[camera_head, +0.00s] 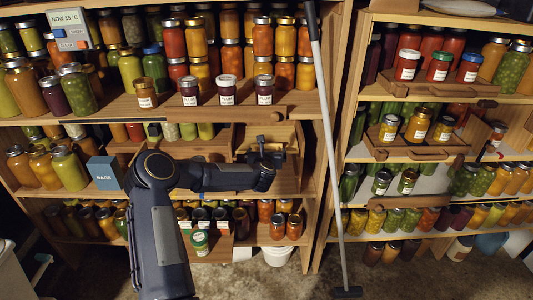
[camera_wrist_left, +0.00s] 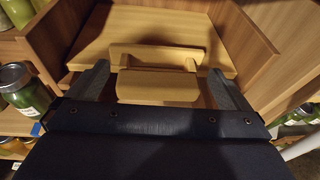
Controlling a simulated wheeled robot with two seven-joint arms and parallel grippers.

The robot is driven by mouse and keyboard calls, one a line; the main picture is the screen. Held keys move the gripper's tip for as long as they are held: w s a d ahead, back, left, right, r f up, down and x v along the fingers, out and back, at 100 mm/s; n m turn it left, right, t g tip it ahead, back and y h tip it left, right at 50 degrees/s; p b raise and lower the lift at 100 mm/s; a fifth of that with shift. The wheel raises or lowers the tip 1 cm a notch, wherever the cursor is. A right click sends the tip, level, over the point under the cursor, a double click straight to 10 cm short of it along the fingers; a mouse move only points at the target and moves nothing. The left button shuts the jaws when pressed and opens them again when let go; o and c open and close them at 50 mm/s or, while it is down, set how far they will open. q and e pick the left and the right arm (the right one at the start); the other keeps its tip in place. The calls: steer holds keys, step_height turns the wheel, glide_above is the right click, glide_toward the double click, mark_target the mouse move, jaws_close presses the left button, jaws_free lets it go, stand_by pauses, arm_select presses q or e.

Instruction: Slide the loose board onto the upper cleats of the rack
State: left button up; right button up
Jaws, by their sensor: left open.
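The light wooden board (camera_wrist_left: 215,62) lies between two wooden side walls in the left wrist view. A raised wooden bar (camera_wrist_left: 150,52) and a thicker wooden block (camera_wrist_left: 158,88) stand at its near side, like a handle. My left gripper (camera_wrist_left: 160,80) is open, with one finger on each side of the block; I cannot tell whether they touch it. In the head view my left gripper (camera_head: 266,158) is at the front of a wooden bay (camera_head: 285,135) in the left rack's middle level. The cleats cannot be made out. My right gripper is not in view.
Jars crowd the left rack's shelves (camera_head: 120,105) around the bay. A blue box (camera_head: 104,172) stands left of my arm. A long grey pole (camera_head: 328,130) leans between the racks. The right rack (camera_head: 440,90) holds more jars, and a white bucket (camera_head: 278,256) sits below.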

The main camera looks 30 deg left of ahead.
arm_select(q)
steer(key=shift+s+d, duration=0.1)
steer(key=b+v, duration=0.1)
steer(key=v, duration=0.6)
steer(key=shift+s+b, duration=0.25)
steer(key=shift+b, duration=0.1)
steer(key=shift+d+r, duration=0.1)
